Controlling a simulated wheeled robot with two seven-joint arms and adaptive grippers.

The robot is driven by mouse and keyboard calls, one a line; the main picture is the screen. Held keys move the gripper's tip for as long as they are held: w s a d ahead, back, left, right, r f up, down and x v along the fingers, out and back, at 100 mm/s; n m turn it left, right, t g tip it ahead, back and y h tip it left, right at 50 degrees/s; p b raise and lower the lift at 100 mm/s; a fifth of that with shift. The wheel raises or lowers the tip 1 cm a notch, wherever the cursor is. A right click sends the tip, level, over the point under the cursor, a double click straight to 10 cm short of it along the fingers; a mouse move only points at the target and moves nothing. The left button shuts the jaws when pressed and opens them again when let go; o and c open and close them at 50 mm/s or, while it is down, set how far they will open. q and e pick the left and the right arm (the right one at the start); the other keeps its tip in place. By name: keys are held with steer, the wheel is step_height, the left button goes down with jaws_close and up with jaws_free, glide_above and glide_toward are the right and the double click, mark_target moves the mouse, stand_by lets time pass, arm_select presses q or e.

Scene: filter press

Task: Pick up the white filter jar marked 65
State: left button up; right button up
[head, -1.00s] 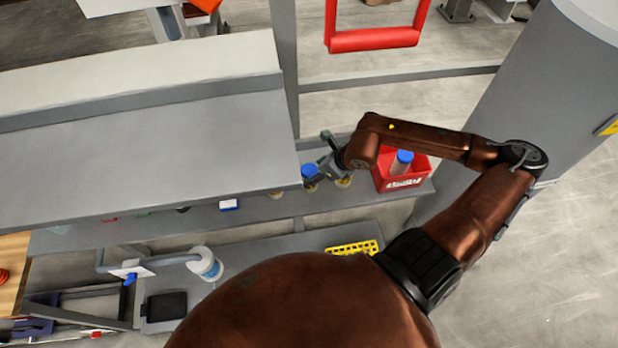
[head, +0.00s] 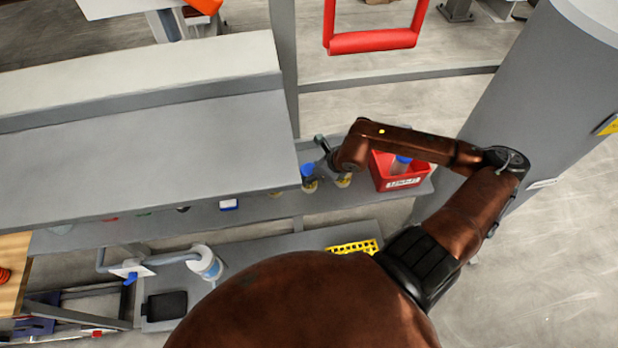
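My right gripper (head: 319,152) is over the shelf under the grey hood, at the end of the brown arm that reaches in from the right. One dark finger shows; the other is not clear, so I cannot tell how wide it is. A small jar with a blue top (head: 308,178) stands just below and left of it. A blue-topped jar (head: 401,164) is in the red bin (head: 402,183). I cannot read 65 on any jar. My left gripper is not in view.
The grey hood (head: 150,150) overhangs the shelf (head: 270,212) and hides its back. A yellow rack (head: 352,247) and a white cylinder (head: 205,263) are on the lower level. A grey column (head: 530,100) stands at the right.

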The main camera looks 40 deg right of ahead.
steer(key=c, duration=0.5)
steer(key=shift+o, duration=0.2)
